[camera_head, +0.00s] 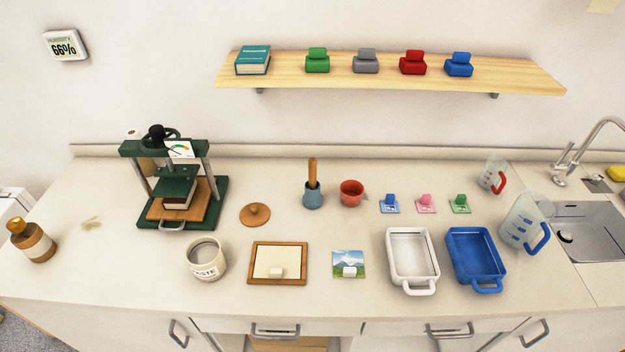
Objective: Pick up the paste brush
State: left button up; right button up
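A brush-like tool with an upright brown wooden handle (312,171) stands in a small blue-grey pot (313,197) near the middle of the counter. Its lower end is hidden inside the pot. It looks like the paste brush. A cream jar labelled PASTE (206,270) stands open at the front left, and a round wooden lid with a knob (255,214) lies behind it to the right. Neither of my grippers shows in the head view.
A red cup (352,193) stands close right of the pot. A green press (182,211) is at left. A framed board (253,279), a picture card (349,259), white tray (412,283) and blue tray (474,283) line the front. A shelf (385,80) hangs above.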

aim_at(312, 161)
jog(key=k+u, duration=0.5)
jog(key=k+j+u, duration=0.25)
jog(key=u, duration=0.2)
